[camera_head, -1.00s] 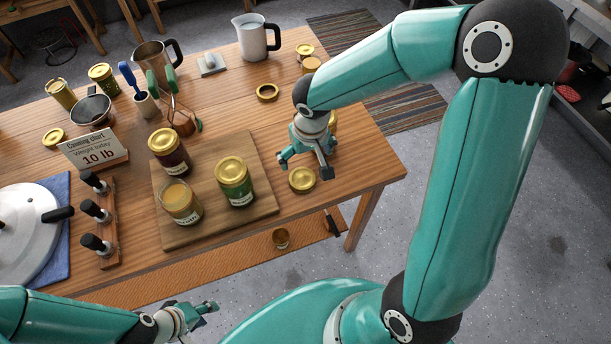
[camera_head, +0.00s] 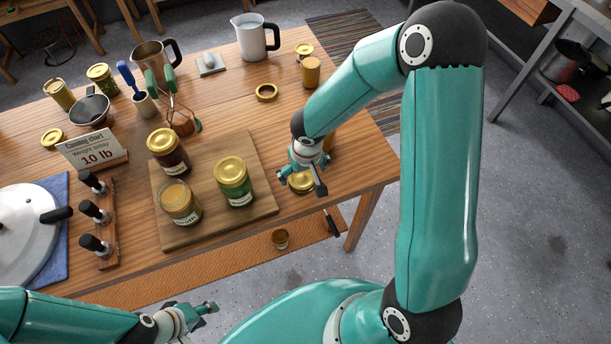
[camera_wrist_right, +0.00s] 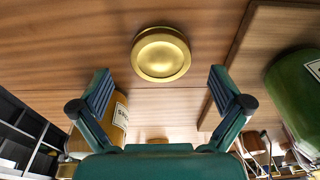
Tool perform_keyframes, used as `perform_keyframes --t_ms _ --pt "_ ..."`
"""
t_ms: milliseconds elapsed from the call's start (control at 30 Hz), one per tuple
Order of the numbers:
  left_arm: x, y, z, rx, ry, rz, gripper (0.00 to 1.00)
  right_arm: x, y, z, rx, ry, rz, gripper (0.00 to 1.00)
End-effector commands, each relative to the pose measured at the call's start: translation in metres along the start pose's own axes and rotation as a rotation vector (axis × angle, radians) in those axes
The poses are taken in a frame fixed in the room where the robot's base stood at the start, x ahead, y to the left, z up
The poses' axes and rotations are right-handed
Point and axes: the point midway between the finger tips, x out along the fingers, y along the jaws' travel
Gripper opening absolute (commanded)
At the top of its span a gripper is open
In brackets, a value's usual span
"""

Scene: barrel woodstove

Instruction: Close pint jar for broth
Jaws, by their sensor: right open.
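The open pint jar (camera_head: 180,204) with pale yellow contents and no lid stands upright on the wooden board; its label is too small to read surely. A gold lid (camera_head: 301,184) lies on the bare table to the right of the board. My right gripper (camera_head: 302,178) is above this lid, open and empty, partly hiding it. In the right wrist view the lid (camera_wrist_right: 161,54) lies just beyond and between the spread fingertips (camera_wrist_right: 160,78). My left gripper (camera_head: 207,308) is low in front of the table, far from the jar; its jaws are too small to judge.
A green jar (camera_head: 234,182) and a dark jar (camera_head: 168,151), both gold-lidded, share the board (camera_head: 262,205). An amber jar (camera_wrist_right: 118,112) stands close to my right gripper. A gold ring (camera_head: 266,92) lies farther back.

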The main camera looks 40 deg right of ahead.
Motion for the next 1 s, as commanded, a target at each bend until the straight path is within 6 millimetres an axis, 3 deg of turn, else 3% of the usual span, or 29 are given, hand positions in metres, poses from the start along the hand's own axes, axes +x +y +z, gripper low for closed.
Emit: perform_keyframes --t_ms 200,567,833,1000 --pt "0.003 -0.001 0.0 0.0 0.0 0.0 0.4 0.026 0.0 0.001 0.001 -0.001 0.0 1.0" --pt "0.003 -0.001 0.0 0.0 0.0 0.0 0.4 0.027 0.0 0.0 0.001 0.001 -0.001 1.0" --pt "0.003 -0.001 0.0 0.0 0.0 0.0 0.4 0.027 0.0 0.001 0.001 0.001 -0.001 0.58" --pt "0.002 -0.001 0.0 0.0 0.0 0.0 0.4 0.027 0.0 0.001 0.001 0.001 -0.001 0.57"
